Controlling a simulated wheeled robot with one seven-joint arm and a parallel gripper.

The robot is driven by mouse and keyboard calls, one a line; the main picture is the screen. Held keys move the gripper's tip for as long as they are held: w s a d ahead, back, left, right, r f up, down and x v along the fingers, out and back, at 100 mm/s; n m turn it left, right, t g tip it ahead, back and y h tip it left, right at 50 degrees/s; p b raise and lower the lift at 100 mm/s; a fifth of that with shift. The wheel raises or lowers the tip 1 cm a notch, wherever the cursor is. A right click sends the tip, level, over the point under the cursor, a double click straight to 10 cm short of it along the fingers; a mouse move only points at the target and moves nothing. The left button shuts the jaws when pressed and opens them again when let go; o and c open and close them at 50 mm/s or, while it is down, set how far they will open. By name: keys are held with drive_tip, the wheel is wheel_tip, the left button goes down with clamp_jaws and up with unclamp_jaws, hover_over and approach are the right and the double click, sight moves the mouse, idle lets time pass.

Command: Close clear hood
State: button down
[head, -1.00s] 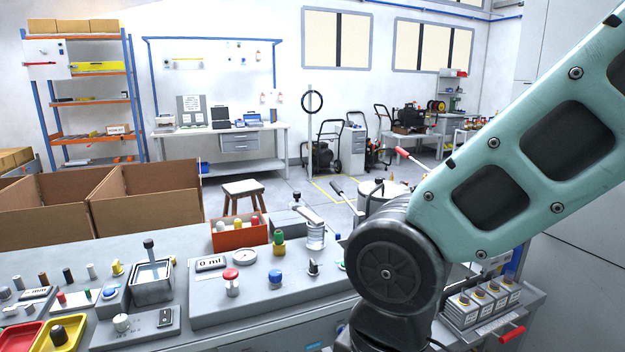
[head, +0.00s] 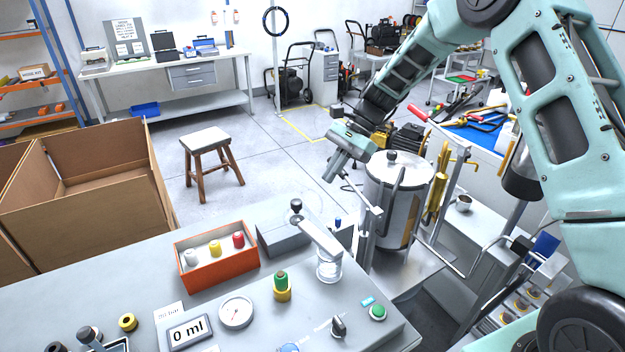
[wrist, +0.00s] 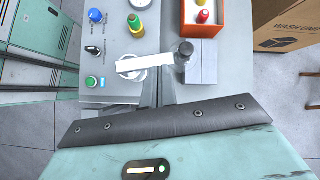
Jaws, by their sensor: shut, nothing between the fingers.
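No separate clear hood stands out for certain. The clear parts I see are a short clear cylinder (head: 328,266) on the grey panel and a faint clear piece around a black knob (head: 296,207). A pale flat arm (head: 320,238) slants between them. In the wrist view the pale arm (wrist: 140,65) and the black knob (wrist: 186,48) lie just beyond my fingers. My gripper (head: 328,178) is shut and empty, above and behind the knob, left of the steel pot. In the wrist view my gripper (wrist: 157,72) overlaps the pale arm; contact cannot be told.
An orange box (head: 216,277) with coloured bobbins stands left of the knob. A lidded steel pot (head: 393,222) stands close to the right of my gripper. Cardboard boxes (head: 95,195) are at left. A stool (head: 212,150) stands on open floor behind.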

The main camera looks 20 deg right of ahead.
drive_tip(key=w+d+f+m+t+y+p, duration=0.1)
drive_tip(key=w+d+m, duration=0.35)
drive_tip(key=d, duration=0.25)
drive_tip(key=p, duration=0.7)
hover_over(312, 224)
drive_tip(key=w+d, duration=0.2)
drive_tip(key=w, duration=0.2)
drive_tip(key=shift+f, duration=3.8)
drive_tip(key=shift+w+a+n, duration=0.2)
drive_tip(key=shift+n, duration=0.15)
drive_tip(key=shift+a+b, duration=0.1)
drive_tip(key=shift+b, duration=0.3)
